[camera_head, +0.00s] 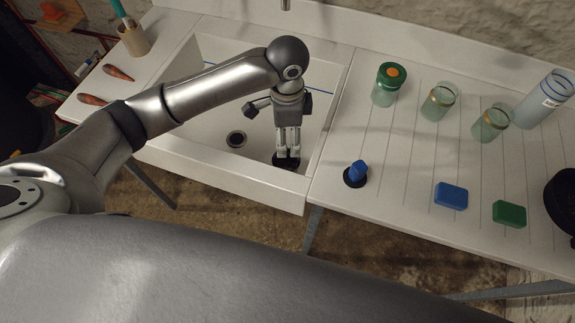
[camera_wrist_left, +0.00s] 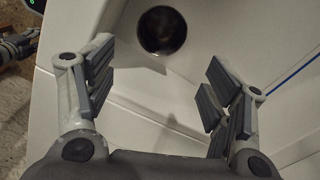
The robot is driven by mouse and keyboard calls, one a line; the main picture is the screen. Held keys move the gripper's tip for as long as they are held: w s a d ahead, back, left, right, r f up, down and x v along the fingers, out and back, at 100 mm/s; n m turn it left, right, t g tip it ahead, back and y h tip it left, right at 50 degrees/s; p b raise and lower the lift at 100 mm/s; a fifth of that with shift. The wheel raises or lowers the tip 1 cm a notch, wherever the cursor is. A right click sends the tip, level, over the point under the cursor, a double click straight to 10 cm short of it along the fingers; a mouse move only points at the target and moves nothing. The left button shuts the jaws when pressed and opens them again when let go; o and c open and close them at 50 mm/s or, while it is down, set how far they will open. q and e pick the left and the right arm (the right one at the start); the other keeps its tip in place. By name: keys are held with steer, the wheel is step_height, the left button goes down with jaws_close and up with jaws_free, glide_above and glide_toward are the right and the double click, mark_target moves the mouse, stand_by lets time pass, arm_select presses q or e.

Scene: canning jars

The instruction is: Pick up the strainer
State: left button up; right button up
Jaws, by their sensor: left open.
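My left gripper (camera_head: 286,160) points down into the white sink, right of the drain hole (camera_head: 237,139). In the left wrist view its fingers (camera_wrist_left: 160,88) are spread wide, with nothing seen between them. The drain hole (camera_wrist_left: 162,30) shows ahead of them there. No strainer can be named with certainty. A small black disc with a blue piece on top (camera_head: 356,172) lies on the counter right of the sink and may be it; the gripper is apart from it. The dark patch at the fingertips looks like finger pads, but I cannot be sure.
The sink's front wall (camera_head: 220,178) rises near the gripper. On the right counter stand a green-lidded jar (camera_head: 387,88), open jars (camera_head: 438,103) and a tall clear container (camera_head: 545,100). Blue (camera_head: 451,195) and green (camera_head: 509,213) blocks lie nearer. A cup (camera_head: 134,40) stands at left.

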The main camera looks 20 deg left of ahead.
arm_select(q)
step_height(320, 180, down, 4)
steer(key=b, duration=0.3)
glide_toward(286, 162)
steer(key=shift+s+d+f, duration=0.2)
steer(key=shift+s+d, duration=0.1)
steer(key=shift+s, duration=0.25)
steer(key=shift+s+d+f, duration=0.15)
steer(key=shift+s+d, duration=0.15)
steer(key=shift+s, duration=0.2)
steer(key=shift+s+a+f+p, duration=0.1)
steer(key=shift+f+p, duration=0.1)
steer(key=shift+f, duration=1.15)
steer(key=shift+s+a+f+p, duration=0.1)
steer(key=shift+f+p, duration=0.1)
steer(key=shift+f, duration=1.1)
steer(key=c, duration=0.8)
steer(key=shift+w+r, duration=0.1)
steer(key=shift+r, duration=0.05)
